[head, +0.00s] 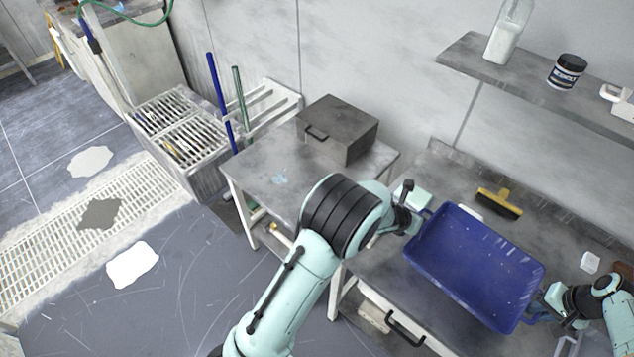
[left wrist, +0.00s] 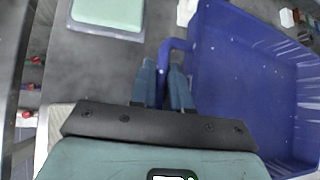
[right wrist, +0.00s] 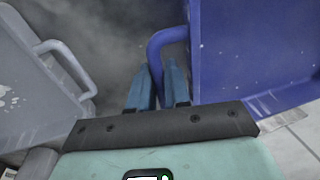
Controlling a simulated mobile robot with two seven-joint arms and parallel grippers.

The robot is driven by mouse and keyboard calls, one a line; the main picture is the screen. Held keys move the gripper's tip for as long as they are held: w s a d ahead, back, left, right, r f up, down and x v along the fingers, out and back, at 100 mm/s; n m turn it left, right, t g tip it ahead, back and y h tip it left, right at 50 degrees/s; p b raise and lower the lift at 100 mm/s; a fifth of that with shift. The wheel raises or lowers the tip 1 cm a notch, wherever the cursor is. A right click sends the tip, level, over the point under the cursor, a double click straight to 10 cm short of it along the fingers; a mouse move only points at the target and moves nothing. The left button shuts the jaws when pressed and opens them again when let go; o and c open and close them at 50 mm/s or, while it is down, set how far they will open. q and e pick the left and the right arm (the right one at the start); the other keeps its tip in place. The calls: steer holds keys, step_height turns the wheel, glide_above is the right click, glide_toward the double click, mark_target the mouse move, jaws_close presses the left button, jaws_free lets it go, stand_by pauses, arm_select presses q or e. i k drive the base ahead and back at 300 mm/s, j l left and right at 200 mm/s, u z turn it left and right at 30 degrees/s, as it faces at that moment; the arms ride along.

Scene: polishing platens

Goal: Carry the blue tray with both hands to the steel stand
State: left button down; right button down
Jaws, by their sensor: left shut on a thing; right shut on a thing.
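The blue tray (head: 475,262) is empty and is over the grey bench top at the right of the head view; I cannot tell whether it touches the bench. My left gripper (head: 416,222) is shut on its left handle (left wrist: 176,45), with the fingers closed around the bar in the left wrist view. My right gripper (head: 540,312) is at the tray's right end, shut on the other blue handle (right wrist: 160,40). A grey metal-topped stand (head: 262,178) with pale legs is left of the bench, apparently the steel stand.
A dark grey box (head: 338,130) with a handle occupies the stand's back right; its front left top is clear. A yellow-handled brush (head: 499,202) lies behind the tray. A wall shelf (head: 540,85) holds a bottle and a jar. A grey bin (right wrist: 40,85) appears in the right wrist view.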

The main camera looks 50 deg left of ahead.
mark_target(279, 184)
steer(key=k+j, duration=0.1)
steer(key=j, duration=1.5)
steer(key=k+j+u, duration=0.15)
steer(key=j, duration=1.4)
steer(key=i, duration=0.05)
